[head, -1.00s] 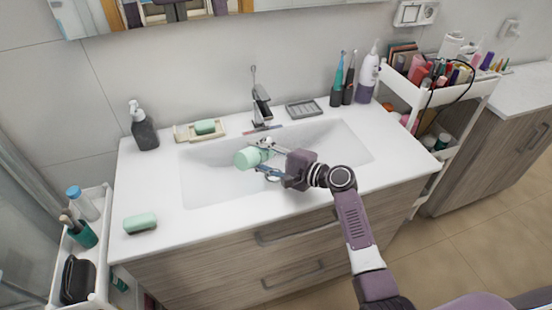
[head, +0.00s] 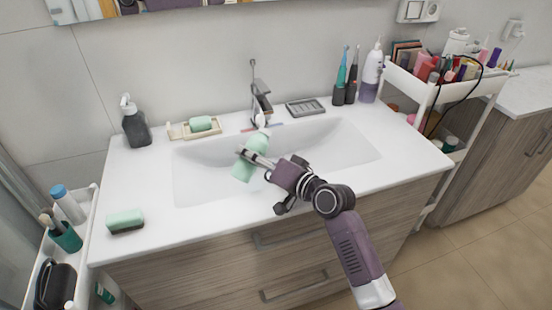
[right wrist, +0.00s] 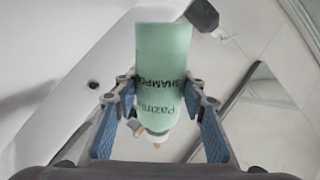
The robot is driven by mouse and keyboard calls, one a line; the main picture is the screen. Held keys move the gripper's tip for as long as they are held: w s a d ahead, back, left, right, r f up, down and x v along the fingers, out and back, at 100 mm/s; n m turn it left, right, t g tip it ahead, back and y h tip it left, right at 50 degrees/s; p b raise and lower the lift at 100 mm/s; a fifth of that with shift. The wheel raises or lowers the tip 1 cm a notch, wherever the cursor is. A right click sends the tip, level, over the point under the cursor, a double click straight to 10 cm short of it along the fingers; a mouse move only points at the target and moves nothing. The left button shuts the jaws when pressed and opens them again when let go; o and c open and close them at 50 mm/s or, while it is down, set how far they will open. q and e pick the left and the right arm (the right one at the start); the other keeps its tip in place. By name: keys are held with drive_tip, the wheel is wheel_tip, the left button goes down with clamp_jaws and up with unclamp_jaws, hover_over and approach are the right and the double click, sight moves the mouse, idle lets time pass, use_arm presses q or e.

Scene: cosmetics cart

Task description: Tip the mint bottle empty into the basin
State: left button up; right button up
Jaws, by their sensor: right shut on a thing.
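The mint bottle (head: 243,171) is over the white basin (head: 200,183), steeply tilted, with its upper end leaning toward the tap. In the right wrist view the bottle (right wrist: 163,55) carries dark lettering that includes "SHAMPOO", and a white and orange part shows at its lower end. My right gripper (head: 250,158) is shut around the bottle's body; its blue-padded fingers (right wrist: 158,92) lie on either side of it. No liquid can be made out. My left gripper is not in view.
The tap (head: 261,96) stands behind the basin, close to the bottle. A soap dish (head: 192,129) and dark dispenser (head: 135,124) are at back left. A green sponge (head: 125,221) lies front left. Toothbrushes (head: 347,80) and a loaded cart (head: 432,95) are right.

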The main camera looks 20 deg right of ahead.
sight(249, 145)
drive_tip(key=shift+w+d+r+n+t, duration=0.15)
drive_tip(key=shift+d+r+n, duration=0.05)
drive_tip(key=shift+r+n, duration=0.35)
drive_tip(key=shift+w+d+r+n+t, duration=0.15)
drive_tip(key=shift+r+n, duration=0.25)
drive_tip(key=shift+n, duration=0.15)
drive_tip(key=r+n, duration=0.1)
drive_tip(key=r+n+p, duration=0.1)
drive_tip(key=a+r+n, duration=0.1)
drive_tip(key=shift+s+r+n+t+h+p, duration=0.3)
drive_tip(key=shift+s+t, duration=0.05)
drive_tip(key=shift+t, duration=0.05)
drive_tip(key=shift+s+a+f+n+b, duration=0.15)
drive_tip(key=shift+f+n+b, duration=0.35)
drive_tip(key=shift+n+b, duration=0.15)
drive_tip(key=shift+s+a+r+n+t, duration=0.1)
drive_tip(key=shift+r+n+t, duration=0.1)
drive_tip(key=shift+r+n, duration=0.3)
drive_tip(key=shift+a+r+n+t, duration=0.1)
drive_tip(key=shift+r+n+t, duration=0.1)
drive_tip(key=shift+n, duration=0.45)
